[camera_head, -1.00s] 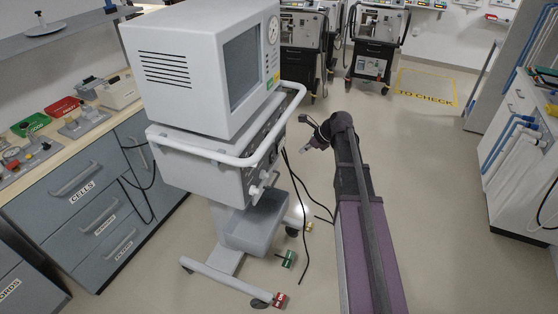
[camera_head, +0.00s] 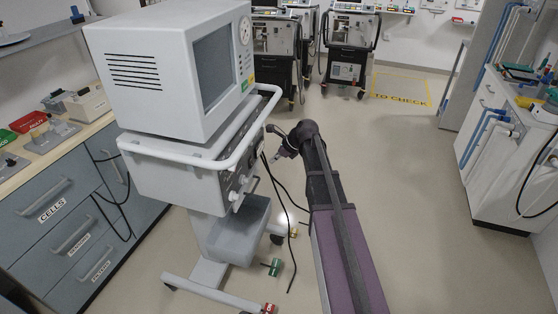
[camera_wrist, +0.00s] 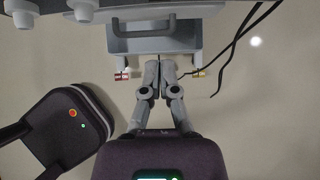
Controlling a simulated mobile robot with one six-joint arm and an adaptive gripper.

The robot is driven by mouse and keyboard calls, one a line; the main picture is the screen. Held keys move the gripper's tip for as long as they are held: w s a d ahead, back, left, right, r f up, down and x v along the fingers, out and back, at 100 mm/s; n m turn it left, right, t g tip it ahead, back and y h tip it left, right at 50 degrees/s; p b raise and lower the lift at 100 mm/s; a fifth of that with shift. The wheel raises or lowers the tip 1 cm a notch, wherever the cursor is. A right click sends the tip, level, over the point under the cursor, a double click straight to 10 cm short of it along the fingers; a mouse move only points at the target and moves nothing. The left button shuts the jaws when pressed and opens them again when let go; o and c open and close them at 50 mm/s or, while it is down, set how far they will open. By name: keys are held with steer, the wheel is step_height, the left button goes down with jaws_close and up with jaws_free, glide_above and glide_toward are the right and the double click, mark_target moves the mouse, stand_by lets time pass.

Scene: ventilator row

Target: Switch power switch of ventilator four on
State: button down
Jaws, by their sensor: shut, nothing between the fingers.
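A large white ventilator (camera_head: 165,65) with a grey screen stands on a wheeled cart at left centre in the head view. Its lower unit (camera_head: 165,175) has knobs on the side facing my arm, seen at a steep angle. I cannot make out a power switch or a number on it. My gripper (camera_head: 280,156) is just right of this knobbed side, apart from it as far as I can tell. In the wrist view my gripper (camera_wrist: 160,64) is shut and empty, its fingertips showing below a grey tray (camera_wrist: 152,42) on the cart.
Black cables (camera_head: 283,200) hang beside the ventilator near my gripper. More ventilators (camera_head: 348,50) stand at the back. Drawers (camera_head: 75,215) line the left, a white cabinet (camera_head: 510,180) the right. The floor between is clear.

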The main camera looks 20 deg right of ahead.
mark_target(251, 162)
steer(key=shift+w+a+f+b, duration=0.6)
steer(key=shift+a+f, duration=0.1)
steer(key=shift+a, duration=0.25)
steer(key=shift+w+a+f+b, duration=0.55)
steer(key=shift+w+a+f, duration=0.1)
steer(key=shift+a, duration=0.3)
steer(key=shift+w+a+f+b, duration=0.6)
steer(key=shift+a+f, duration=0.1)
steer(key=shift+a, duration=0.25)
